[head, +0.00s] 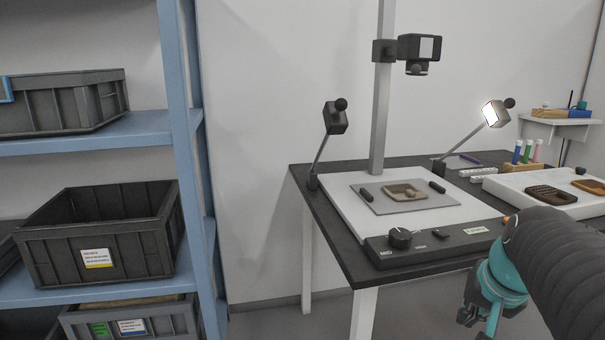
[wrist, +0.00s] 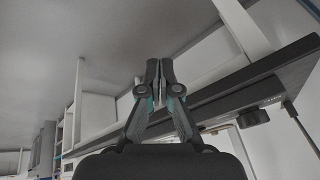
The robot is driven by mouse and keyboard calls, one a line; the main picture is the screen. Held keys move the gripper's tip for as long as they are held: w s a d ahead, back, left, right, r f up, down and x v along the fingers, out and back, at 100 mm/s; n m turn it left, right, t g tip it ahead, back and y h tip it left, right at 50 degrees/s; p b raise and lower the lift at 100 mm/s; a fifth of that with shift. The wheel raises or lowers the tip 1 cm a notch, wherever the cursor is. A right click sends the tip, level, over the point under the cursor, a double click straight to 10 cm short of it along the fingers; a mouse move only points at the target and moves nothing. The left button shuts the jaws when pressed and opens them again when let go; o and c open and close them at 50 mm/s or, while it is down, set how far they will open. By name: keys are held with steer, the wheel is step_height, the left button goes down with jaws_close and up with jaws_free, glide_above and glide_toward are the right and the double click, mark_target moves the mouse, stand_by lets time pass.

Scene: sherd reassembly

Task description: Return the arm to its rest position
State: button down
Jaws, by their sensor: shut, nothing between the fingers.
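My arm comes in at the lower right of the head view, in front of the dark table. My gripper (head: 474,318) hangs low there, in front of the table's front edge, partly cut off by the bottom of the picture. In the wrist view my gripper (wrist: 160,66) shows whole, with its two dark fingers closed together and nothing between them.
The dark table (head: 350,256) carries a copy stand (head: 400,251) with sherds on its plate, lamps and an overhead camera. A white tray (head: 509,190) with brown pieces lies at right. A blue shelf (head: 150,132) with grey crates (head: 130,256) stands at left.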

steer(key=s+a+f+n, duration=0.4)
steer(key=s+a+n, duration=0.2)
steer(key=a, duration=0.6)
steer(key=shift+s+a+t+y, duration=0.3)
steer(key=shift+s+a+t, duration=0.1)
steer(key=shift+s, duration=0.75)
